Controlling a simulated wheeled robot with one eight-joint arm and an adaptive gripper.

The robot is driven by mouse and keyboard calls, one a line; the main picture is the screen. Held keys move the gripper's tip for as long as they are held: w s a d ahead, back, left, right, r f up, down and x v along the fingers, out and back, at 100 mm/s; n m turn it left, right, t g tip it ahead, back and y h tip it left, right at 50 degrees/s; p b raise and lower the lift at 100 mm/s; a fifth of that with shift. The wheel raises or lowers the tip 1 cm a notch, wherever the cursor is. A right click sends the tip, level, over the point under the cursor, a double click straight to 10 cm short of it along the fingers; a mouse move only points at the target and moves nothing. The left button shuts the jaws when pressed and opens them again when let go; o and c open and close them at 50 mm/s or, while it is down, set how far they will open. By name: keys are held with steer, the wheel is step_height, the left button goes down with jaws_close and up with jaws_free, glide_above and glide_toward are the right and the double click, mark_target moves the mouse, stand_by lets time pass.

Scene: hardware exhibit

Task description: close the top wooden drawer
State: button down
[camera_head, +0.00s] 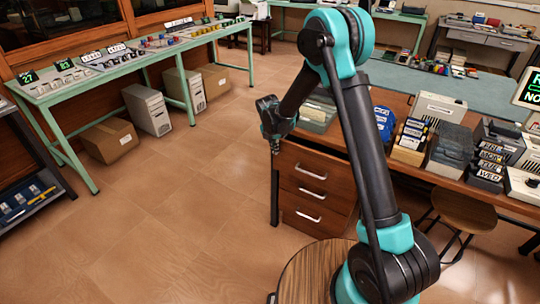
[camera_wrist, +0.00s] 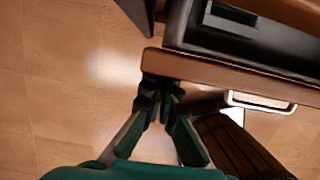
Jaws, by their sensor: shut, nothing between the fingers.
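The wooden drawer unit has several fronts with metal handles and stands under the desk in the head view. Its top drawer (camera_head: 312,170) is at the top of the stack. In the wrist view the top drawer (camera_wrist: 225,74) is pulled out, with its dark inside showing behind the wooden front and a handle on the outer face. My gripper (camera_wrist: 161,92) is shut and empty, its tips at the left end of that front; I cannot tell whether they touch. In the head view my gripper (camera_head: 274,148) hangs beside the top drawer's left end.
A long wooden desk (camera_head: 455,180) above the drawers carries boxes and trays. A wooden stool (camera_head: 463,212) stands to the right. A green-legged bench (camera_head: 130,62) with cartons and computer cases beneath is at the left. The floor (camera_head: 165,220) between is clear.

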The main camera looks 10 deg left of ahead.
steer(key=shift+w+d, duration=0.2)
steer(key=shift+w, duration=0.35)
steer(key=shift+w+d, duration=0.2)
steer(key=shift+w, duration=0.3)
